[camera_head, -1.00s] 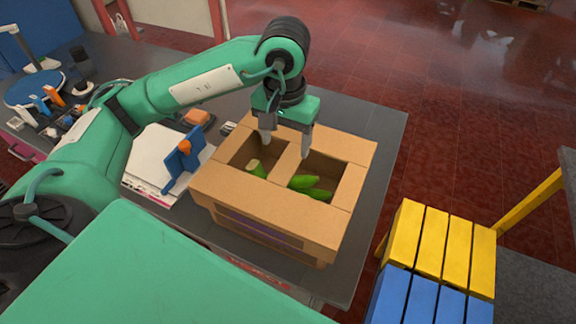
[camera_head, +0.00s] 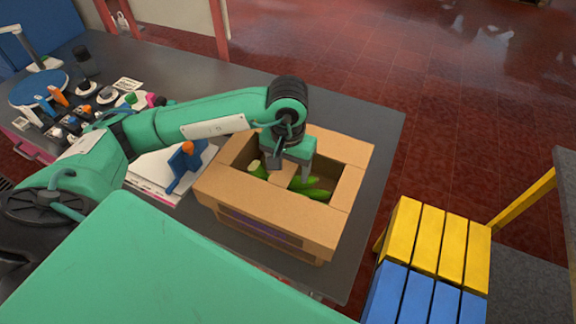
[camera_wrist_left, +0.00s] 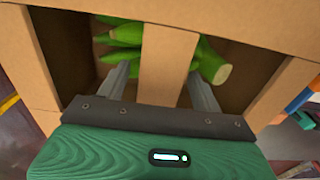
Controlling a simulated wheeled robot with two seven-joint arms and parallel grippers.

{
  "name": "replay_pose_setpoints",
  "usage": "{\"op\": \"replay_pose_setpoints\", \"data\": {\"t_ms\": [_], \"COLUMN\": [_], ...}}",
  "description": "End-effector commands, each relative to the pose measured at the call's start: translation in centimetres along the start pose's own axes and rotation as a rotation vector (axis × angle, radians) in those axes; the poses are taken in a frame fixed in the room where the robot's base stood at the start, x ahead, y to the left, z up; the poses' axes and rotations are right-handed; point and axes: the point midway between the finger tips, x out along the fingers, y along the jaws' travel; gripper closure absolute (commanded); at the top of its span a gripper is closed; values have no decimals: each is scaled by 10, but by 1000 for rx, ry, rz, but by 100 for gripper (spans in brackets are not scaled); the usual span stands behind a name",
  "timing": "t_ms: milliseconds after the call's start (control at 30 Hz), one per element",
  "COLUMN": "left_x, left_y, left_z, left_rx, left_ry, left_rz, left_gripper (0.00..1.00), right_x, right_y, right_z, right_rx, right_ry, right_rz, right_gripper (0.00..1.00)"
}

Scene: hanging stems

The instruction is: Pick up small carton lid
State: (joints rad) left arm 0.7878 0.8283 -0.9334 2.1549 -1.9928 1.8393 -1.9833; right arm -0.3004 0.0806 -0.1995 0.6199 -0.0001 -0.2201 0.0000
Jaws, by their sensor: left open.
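The cardboard carton (camera_head: 270,215) stands on the grey table. A narrow cardboard strip (camera_head: 281,180), which looks like the small lid, spans the middle of its opening; it shows large in the left wrist view (camera_wrist_left: 168,62). My left gripper (camera_head: 293,170) is pointed down over it, open. In the left wrist view its fingers (camera_wrist_left: 158,80) are on either side of the strip, with visible gaps, so it is not gripped. The head view partly hides the strip behind the gripper. My right gripper is not in view.
Green stems (camera_head: 315,190) lie inside the carton under the strip; one has a pale cut end (camera_wrist_left: 222,73). A blue holder (camera_head: 185,165) and papers (camera_head: 150,178) sit left of the carton. A yellow and blue slatted seat (camera_head: 430,240) is at right.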

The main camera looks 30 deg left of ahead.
Motion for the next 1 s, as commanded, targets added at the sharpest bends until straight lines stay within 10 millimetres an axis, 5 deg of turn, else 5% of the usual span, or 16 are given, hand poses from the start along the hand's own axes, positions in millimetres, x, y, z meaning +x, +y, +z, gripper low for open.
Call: {"op": "replay_pose_setpoints", "data": {"t_ms": [167,467,1000], "left_x": [0,0,-19], "left_y": [0,0,0], "left_z": [0,0,-2], "left_rx": [0,0,-1], "left_ry": [0,0,6], "left_rz": [0,0,2], "left_gripper": [36,93,93], "right_x": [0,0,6], "right_y": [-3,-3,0], "right_z": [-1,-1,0], "right_rx": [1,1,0], "right_ry": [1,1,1], "right_rz": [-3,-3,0], "right_gripper": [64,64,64]}}
